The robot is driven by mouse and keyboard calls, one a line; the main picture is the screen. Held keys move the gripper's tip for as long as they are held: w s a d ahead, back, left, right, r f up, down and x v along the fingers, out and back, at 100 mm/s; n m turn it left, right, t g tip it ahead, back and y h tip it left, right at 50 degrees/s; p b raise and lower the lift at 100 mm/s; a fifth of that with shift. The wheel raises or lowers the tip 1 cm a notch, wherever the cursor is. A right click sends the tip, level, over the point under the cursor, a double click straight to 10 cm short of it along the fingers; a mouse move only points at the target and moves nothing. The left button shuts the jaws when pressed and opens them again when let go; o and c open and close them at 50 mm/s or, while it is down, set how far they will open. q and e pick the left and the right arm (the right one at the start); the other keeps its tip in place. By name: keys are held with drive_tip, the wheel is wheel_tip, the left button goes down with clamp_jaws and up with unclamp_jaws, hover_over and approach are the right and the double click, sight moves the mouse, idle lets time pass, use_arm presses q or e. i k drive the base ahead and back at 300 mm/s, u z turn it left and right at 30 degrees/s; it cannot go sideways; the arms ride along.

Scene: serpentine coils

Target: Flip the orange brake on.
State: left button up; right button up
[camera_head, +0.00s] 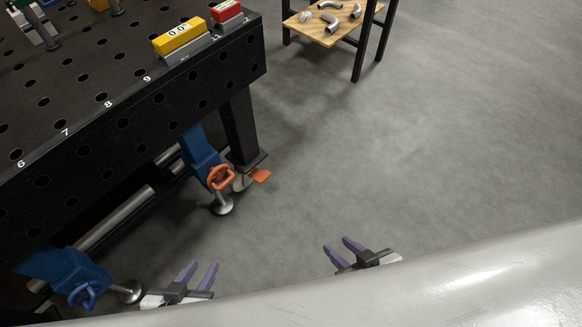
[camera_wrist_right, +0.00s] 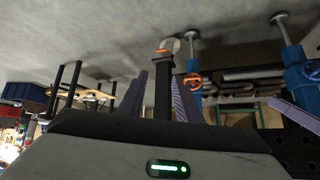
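An orange brake pedal (camera_head: 260,175) sticks out low beside a wheel at the foot of the black table's corner leg. In the right wrist view, which looks upside down, a small orange patch (camera_wrist_right: 163,50) at the leg's foot appears to be the same pedal. My left gripper (camera_head: 204,264), with purple fingers, is open and empty, below and left of the pedal in the head view. My right gripper (camera_head: 336,243) is open and empty, below and right of it. Its fingers also show in the wrist view (camera_wrist_right: 158,80). Neither gripper touches the pedal.
An orange handwheel (camera_head: 220,178) on a blue support with a round foot stands just left of the pedal. A blue handwheel (camera_head: 85,295) is at lower left. The black perforated table (camera_head: 130,75) overhangs at left. A wooden shelf (camera_head: 325,30) holds metal elbows. Floor at right is clear.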

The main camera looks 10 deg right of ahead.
sight(259, 176)
drive_tip(key=k, duration=0.65)
drive_tip(key=u, duration=0.75)
drive_tip(key=i, duration=1.05)
drive_tip(key=z, duration=0.75)
drive_tip(key=i, duration=0.65)
